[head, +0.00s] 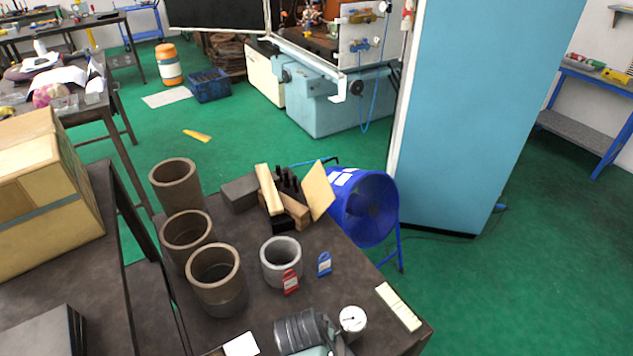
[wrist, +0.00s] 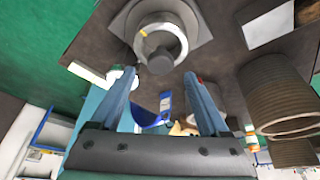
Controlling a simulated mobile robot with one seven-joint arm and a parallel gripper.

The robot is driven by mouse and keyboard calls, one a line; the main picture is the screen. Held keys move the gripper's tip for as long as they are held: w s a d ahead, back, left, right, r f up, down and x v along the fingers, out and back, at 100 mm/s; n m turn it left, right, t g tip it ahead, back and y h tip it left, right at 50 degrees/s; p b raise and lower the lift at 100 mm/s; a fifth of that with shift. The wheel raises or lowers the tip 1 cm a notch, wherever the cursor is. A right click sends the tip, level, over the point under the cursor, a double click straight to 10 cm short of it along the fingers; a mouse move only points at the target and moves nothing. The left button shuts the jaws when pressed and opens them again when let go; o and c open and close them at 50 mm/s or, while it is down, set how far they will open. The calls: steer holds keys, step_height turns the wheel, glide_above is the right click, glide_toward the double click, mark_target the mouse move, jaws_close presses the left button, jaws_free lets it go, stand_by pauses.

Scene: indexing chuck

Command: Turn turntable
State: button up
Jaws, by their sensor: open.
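The turntable (wrist: 143,43) shows in the wrist view at the top centre, as a round metal ring on a dark square base. A dark round piece (wrist: 160,63) sits at its lower edge, and a small yellow mark shows on the ring. My gripper (wrist: 160,76) is open, with its two blue fingers apart and pointing up the picture toward the turntable. Nothing is between the fingertips that I can see gripped; whether they touch the turntable cannot be told.
Brown cylinders (head: 217,279) stand on the dark table at left, beside a grey cup (head: 281,262). Red (head: 290,281) and blue (head: 324,265) tags stand close by. A dial gauge (head: 353,319) and a cream block (head: 399,307) are near the right edge. A white card (head: 241,345) lies in front.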

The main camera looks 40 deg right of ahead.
steer(key=shift+x, duration=1.9)
jaws_close()
